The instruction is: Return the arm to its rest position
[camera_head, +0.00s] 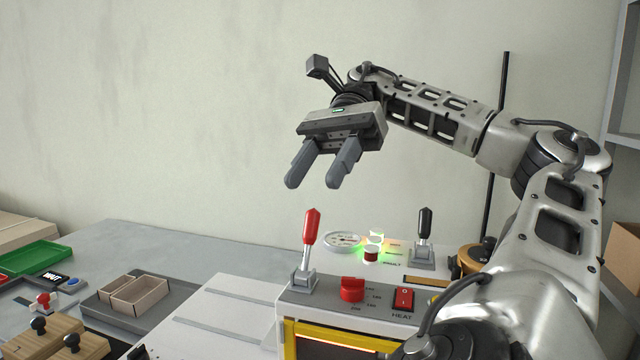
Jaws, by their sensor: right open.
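My right arm (560,200) comes in from the right edge and bends toward the middle of the view. My right gripper (315,182) hangs in the air above the box-forming machine, with its two grey fingers apart and nothing between them. It is apart from the red-handled lever (310,228), which stands upright below it. My left gripper is not in view.
The machine (330,298) carries a black-handled lever (425,224), a gauge (342,240), lit lamps, a red knob (352,289) and a HEAT switch (402,299). A box in two compartments (134,293) and a green tray (38,257) lie left. Open air surrounds the gripper's left.

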